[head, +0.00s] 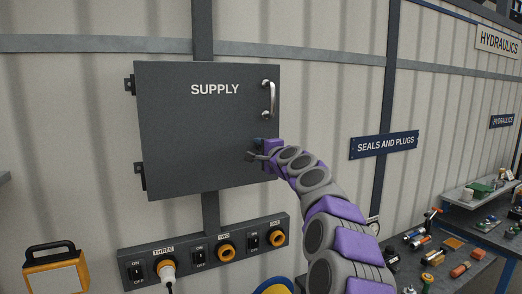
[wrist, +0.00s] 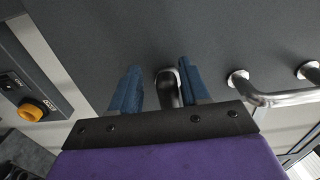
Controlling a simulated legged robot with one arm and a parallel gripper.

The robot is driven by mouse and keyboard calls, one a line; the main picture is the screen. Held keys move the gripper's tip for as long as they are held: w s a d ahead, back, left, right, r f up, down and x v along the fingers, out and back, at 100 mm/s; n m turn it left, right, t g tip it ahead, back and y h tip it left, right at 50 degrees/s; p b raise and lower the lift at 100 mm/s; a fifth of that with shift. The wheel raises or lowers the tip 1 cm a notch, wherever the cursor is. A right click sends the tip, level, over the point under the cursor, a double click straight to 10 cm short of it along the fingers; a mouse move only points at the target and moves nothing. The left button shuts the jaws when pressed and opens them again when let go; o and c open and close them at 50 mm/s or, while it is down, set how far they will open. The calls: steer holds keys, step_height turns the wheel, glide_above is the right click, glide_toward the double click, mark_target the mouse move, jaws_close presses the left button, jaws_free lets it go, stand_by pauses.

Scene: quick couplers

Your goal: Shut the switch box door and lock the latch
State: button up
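The dark grey switch box door (head: 200,125), marked SUPPLY, hangs on hinges at its left side and looks flat against the box; I cannot tell whether a small gap is left. A metal handle (head: 268,98) is at its upper right, and also shows at the right in the wrist view (wrist: 280,98). My gripper (head: 255,152) is at the door's lower right, below the handle. In the wrist view my gripper (wrist: 158,88) has its blue fingers apart. The dark latch (wrist: 168,86) stands between them, close to the right finger, with a gap to the left one. The latch is mostly hidden in the head view.
Below the box is a panel (head: 190,262) with several switches and orange-ringed sockets; a white plug (head: 167,272) sits in the left one. An orange lamp (head: 55,272) is at lower left. A bench (head: 482,262) with small parts is at right.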

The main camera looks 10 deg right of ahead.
steer(key=shift+s+r, duration=0.1)
steer(key=shift+r, duration=0.1)
steer(key=shift+s, duration=0.1)
steer(key=shift+s+d+r, duration=0.1)
steer(key=shift+s, duration=0.1)
steer(key=b+v, duration=0.1)
steer(key=v, duration=1.5)
steer(key=shift+s+f, duration=0.2)
steer(key=shift+f, duration=0.05)
steer(key=s+a+f+n+g+y+b, duration=0.25)
steer(key=s+a+f+n+g, duration=0.75)
steer(key=s+a+f, duration=0.75)
steer(key=s+d+f+n+g+h+b, duration=0.2)
steer(key=s+d+f+n+g+h, duration=0.15)
steer(key=s+f, duration=0.95)
steer(key=s+d+f+g+h, duration=0.1)
steer(key=s+d+f, duration=0.2)
steer(key=s, duration=0.3)
steer(key=s+d+f+g+h, duration=0.2)
steer(key=s+d+f, duration=0.2)
steer(key=s, duration=0.2)
steer(key=s+d+f+g+h+b, duration=0.1)
steer(key=s+d+f+g, duration=0.1)
steer(key=s, duration=0.4)
steer(key=shift+d+f+n+h, duration=0.35)
steer(key=shift+d+f, duration=0.35)
steer(key=shift+d, duration=0.4)
